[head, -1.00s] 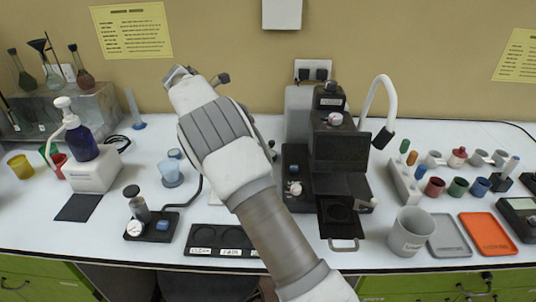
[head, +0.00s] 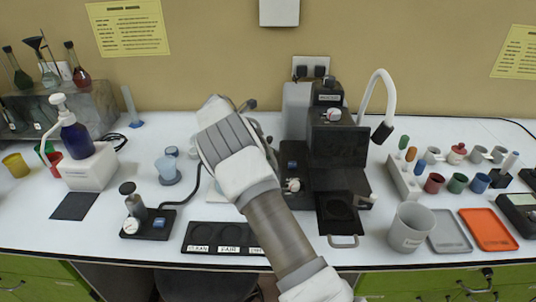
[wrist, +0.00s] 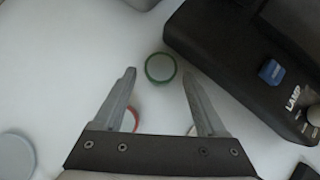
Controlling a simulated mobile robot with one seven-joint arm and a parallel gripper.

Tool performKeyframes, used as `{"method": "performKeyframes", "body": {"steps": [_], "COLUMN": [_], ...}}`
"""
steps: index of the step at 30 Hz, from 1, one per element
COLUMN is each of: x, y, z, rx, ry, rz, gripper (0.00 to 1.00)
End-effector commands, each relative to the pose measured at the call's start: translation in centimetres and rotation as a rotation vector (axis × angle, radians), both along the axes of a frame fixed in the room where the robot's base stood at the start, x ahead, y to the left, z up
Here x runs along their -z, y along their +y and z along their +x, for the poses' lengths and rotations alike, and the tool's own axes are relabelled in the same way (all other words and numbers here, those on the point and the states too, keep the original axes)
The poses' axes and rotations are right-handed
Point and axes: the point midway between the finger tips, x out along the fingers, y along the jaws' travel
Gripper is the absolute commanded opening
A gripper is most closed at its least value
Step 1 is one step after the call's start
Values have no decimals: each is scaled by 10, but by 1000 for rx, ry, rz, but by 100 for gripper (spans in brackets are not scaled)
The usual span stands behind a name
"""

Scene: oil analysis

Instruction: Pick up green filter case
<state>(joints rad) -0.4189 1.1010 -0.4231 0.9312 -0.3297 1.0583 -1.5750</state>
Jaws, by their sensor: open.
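The green filter case (wrist: 160,67) shows in the wrist view as a small round disc with a green rim and a pale grey top, lying on the white bench. My gripper (wrist: 158,75) is open and empty above the bench. The case appears between its two fingertips, slightly beyond them and apart from both. In the head view my arm hides the case and the fingers.
Just right of the case is the black lamp unit (wrist: 235,60) with a blue switch. A red-rimmed disc (wrist: 132,119) is partly hidden by the left finger. A pale disc (wrist: 15,155) lies at left. In the head view, a black labelled tray (head: 225,238) lies at the front.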

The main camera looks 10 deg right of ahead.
Motion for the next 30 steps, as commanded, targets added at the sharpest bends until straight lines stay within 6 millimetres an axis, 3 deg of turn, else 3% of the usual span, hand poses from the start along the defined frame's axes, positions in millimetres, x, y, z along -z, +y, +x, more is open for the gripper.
{"method": "performKeyframes", "body": {"steps": [5,13,24,30], "x": [23,25,25,24], "y": [-18,-20,-20,-20], "z": [5,7,7,7], "rx": [3,2,1,1], "ry": [1,-2,-1,-1], "rz": [-2,0,-1,-1], "gripper": [74,72,5,5]}}
